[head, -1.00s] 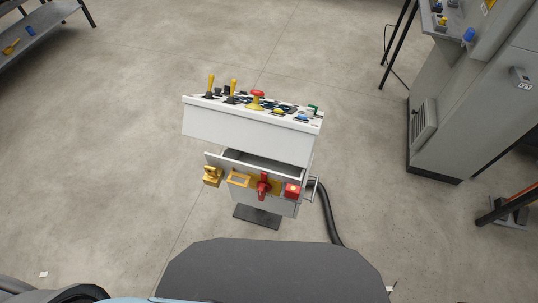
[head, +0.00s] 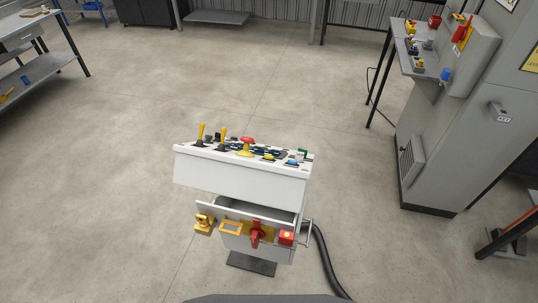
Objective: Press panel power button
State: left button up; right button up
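A white control panel (head: 240,176) stands on a pedestal in the middle of the head view. Its sloped top carries two yellow-handled levers (head: 212,133), a red mushroom button on a yellow base (head: 247,142), and yellow, blue (head: 291,162) and green (head: 302,152) buttons near the right end. Its lower front carries a yellow part (head: 203,224), a yellow frame, a red rotary handle (head: 256,234) and a red box with a small button (head: 287,238). Labels are too small to read, so I cannot tell which is the power button. Neither gripper is in view.
A black hose (head: 325,262) runs from the panel's right side to the floor. A grey cabinet (head: 439,150) with a side shelf stands at the right. A metal workbench (head: 40,75) stands at the left. The floor around the panel is clear.

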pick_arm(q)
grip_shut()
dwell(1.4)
